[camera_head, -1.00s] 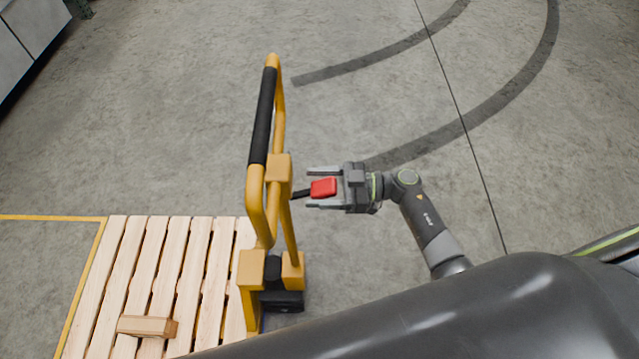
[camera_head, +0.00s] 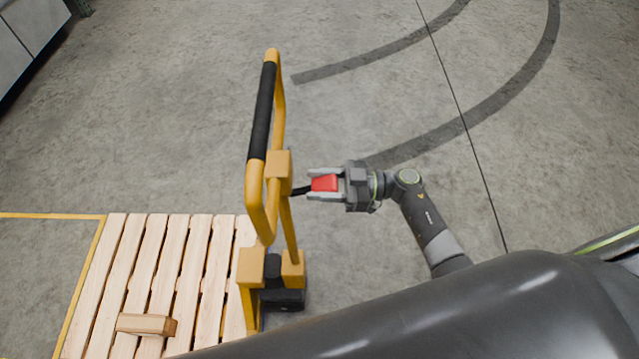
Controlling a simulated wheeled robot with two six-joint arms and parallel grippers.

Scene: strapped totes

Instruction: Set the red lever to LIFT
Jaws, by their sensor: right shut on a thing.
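The red lever (camera_head: 324,183) is a red grip on a short dark stem, sticking out to the right from the yellow pallet jack handle (camera_head: 278,165). My right gripper (camera_head: 324,184) comes in from the right, and its two fingers are closed on the red grip, one on the far side and one on the near side. No LIFT marking can be read in this view. My left gripper is not in view.
A wooden pallet (camera_head: 195,260) stands at lower left beside the jack, with a small wooden block (camera_head: 147,325) on it. A yellow floor line (camera_head: 84,285) runs around its left side. A grey cabinet (camera_head: 30,30) is at top left. The floor beyond the handle is clear.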

